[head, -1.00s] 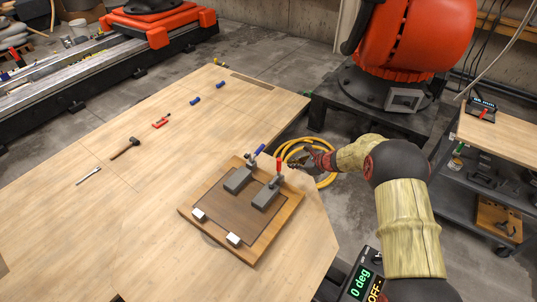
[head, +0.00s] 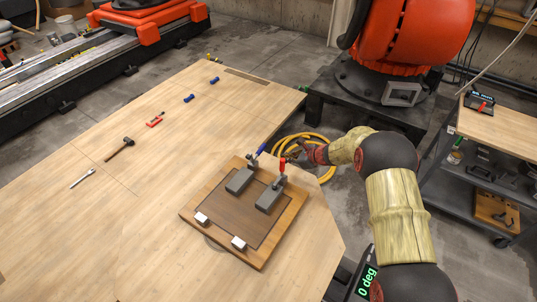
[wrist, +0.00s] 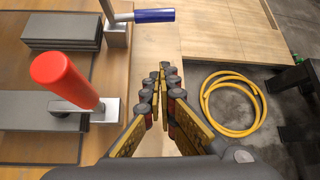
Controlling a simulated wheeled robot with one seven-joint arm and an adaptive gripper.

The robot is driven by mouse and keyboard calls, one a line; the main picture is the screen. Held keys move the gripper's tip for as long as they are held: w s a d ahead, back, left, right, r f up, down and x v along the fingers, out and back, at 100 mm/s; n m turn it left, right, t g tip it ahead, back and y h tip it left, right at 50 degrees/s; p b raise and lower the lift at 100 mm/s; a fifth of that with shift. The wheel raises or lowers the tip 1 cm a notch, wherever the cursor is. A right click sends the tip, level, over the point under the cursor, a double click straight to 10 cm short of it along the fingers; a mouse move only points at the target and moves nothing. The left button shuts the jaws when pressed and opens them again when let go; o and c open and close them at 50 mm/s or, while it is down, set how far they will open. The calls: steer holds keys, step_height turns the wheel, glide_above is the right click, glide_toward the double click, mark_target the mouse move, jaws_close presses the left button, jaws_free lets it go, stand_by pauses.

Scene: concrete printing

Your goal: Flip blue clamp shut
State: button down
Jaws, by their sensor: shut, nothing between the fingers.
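The blue clamp's handle (head: 260,150) leans outward and up from the far edge of the wooden board (head: 216,236). In the wrist view the blue handle (wrist: 154,15) lies sideways, pointing right, away from the grey block. The red clamp's handle (head: 282,164) stands more upright beside it and looms large at the left of the wrist view (wrist: 62,80). My gripper (head: 289,157) is shut and empty, just right of the red handle. In the wrist view its fingertips (wrist: 163,70) sit below the blue handle, apart from it.
Two grey blocks (head: 240,181) lie by the clamps, and two white blocks (head: 238,243) sit at the board's near edge. A yellow hose coil (wrist: 232,103) lies on the floor beyond the table edge. Tools, including a mallet (head: 120,149), lie on the table's left part.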

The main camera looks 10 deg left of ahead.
steer(key=shift+a+f, duration=0.1)
steer(key=shift+a, duration=0.05)
steer(key=b+x, duration=0.1)
steer(key=x, duration=0.8)
steer(key=shift+w+a+f, duration=0.1)
steer(key=shift+a+f, duration=0.05)
steer(key=shift+f, duration=0.1)
steer(key=shift+a+r, duration=0.45)
steer(key=shift+r, duration=0.4)
steer(key=shift+a+r, duration=0.45)
steer(key=shift+r, duration=0.4)
steer(key=shift+r, duration=0.1)
step_height(320, 180, up, 2)
steer(key=shift+r, duration=0.1)
steer(key=v, duration=1.2)
